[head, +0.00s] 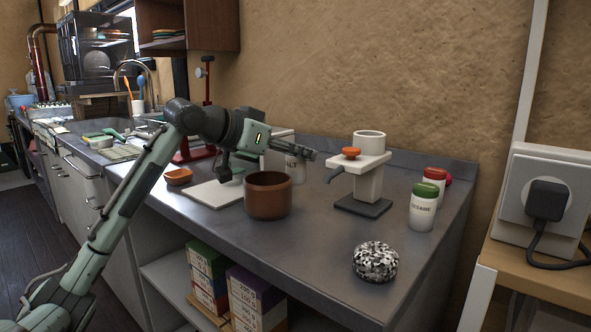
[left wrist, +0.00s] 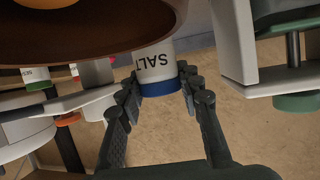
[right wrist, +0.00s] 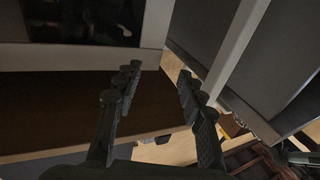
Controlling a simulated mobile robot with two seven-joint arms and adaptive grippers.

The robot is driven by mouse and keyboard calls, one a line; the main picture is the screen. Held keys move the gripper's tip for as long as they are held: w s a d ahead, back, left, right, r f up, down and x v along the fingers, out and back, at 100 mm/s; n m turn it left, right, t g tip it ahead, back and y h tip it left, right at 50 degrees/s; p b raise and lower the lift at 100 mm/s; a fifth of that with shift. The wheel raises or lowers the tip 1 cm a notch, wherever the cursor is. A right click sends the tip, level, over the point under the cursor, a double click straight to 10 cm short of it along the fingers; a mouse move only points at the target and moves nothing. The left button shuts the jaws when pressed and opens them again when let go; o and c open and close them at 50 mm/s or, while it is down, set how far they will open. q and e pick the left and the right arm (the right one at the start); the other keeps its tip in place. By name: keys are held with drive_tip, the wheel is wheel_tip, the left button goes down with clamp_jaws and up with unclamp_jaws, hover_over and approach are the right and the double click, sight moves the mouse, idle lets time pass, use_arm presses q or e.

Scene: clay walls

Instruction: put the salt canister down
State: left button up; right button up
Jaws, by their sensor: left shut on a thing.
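The salt canister (head: 297,168) is white with dark lettering, behind the brown pot (head: 267,199) in the head view. My left gripper (head: 308,154) is around its upper part. In the left wrist view the canister (left wrist: 153,62) appears upside down, its blue lid between the fingers of my left gripper (left wrist: 160,100). The pot hides part of the canister's lower side, and I cannot tell whether its base touches the worktop (head: 315,245). My right gripper (right wrist: 155,80) shows only in the right wrist view, fingers apart with nothing between them.
A green-lidded sesame jar (head: 422,212) and a red-lidded jar (head: 435,175) stand farther right. A speckled round thing (head: 375,262) lies near the front edge. A white board (head: 212,194) is left of the pot.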

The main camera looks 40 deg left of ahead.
sight(288, 164)
use_arm(q)
drive_tip(key=shift+f+b, duration=0.3)
drive_tip(key=shift+f, duration=1.3)
use_arm(e)
drive_tip(key=shift+s+a+r+t+y, duration=0.25)
drive_tip(key=shift+r+t, duration=0.1)
drive_tip(key=shift+r, duration=0.35)
drive_tip(key=shift+s+a+r+t+y, duration=0.1)
drive_tip(key=shift+a+r+t+y, duration=0.1)
drive_tip(key=shift+r+t, duration=0.35)
drive_tip(key=shift+s+a+r+t+y, duration=0.2)
drive_tip(key=shift+r+y, duration=0.05)
drive_tip(key=shift+r, duration=0.6)
use_arm(q)
drive_tip(key=shift+f, duration=0.1)
drive_tip(key=o, duration=1.2)
use_arm(e)
drive_tip(key=shift+s+r, duration=0.1)
drive_tip(key=shift+r, duration=0.1)
use_arm(q)
drive_tip(key=shift+s, duration=0.15)
drive_tip(key=v, duration=1.1)
drive_tip(key=shift+s+r, duration=0.3)
drive_tip(key=shift+r, duration=0.05)
use_arm(e)
drive_tip(key=shift+s+a+r, duration=0.15)
drive_tip(key=shift+r, duration=0.15)
use_arm(q)
drive_tip(key=shift+a, duration=0.15)
